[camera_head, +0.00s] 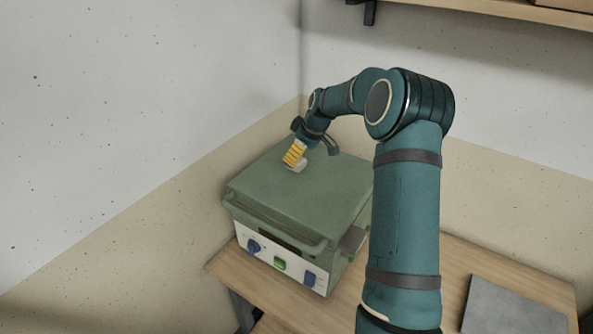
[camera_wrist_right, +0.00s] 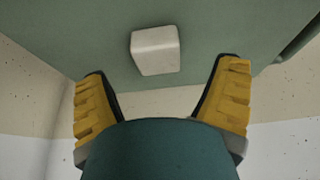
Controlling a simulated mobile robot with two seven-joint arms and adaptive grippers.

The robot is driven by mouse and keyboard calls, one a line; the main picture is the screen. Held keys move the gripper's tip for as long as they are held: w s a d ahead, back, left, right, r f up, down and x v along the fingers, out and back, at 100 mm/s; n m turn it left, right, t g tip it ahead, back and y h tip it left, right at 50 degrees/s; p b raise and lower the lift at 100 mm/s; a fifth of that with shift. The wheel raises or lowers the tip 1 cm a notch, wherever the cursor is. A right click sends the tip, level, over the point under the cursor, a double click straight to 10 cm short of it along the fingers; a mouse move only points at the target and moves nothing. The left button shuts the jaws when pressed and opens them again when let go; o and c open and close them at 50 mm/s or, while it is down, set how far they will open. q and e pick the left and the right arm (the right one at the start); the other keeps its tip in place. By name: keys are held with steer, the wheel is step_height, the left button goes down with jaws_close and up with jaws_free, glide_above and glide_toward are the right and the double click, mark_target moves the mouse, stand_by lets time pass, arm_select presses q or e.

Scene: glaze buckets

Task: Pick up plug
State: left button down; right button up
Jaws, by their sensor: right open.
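The plug is a small off-white block (camera_wrist_right: 155,51) on the flat green lid. In the head view the plug (camera_head: 299,167) shows as a pale patch just beside my yellow fingers, partly hidden by them. My right gripper (camera_head: 292,160) reaches down to the lid from above. In the right wrist view its two yellow fingers (camera_wrist_right: 165,72) are spread wide, with the plug ahead of the gap between them and apart from both. My left gripper is out of view.
The green box-shaped appliance (camera_head: 290,210) has a front handle, knobs and a green switch. It stands on a wooden table (camera_head: 450,265) in a wall corner. A grey slab (camera_head: 510,308) lies at the right. A shelf (camera_head: 500,10) hangs above.

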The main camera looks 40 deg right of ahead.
steer(key=x, duration=0.3)
steer(key=shift+w+d+f, duration=0.1)
steer(key=shift+w+f, duration=0.05)
steer(key=c, duration=1.3)
step_height(320, 180, up, 10)
steer(key=shift+r, duration=0.1)
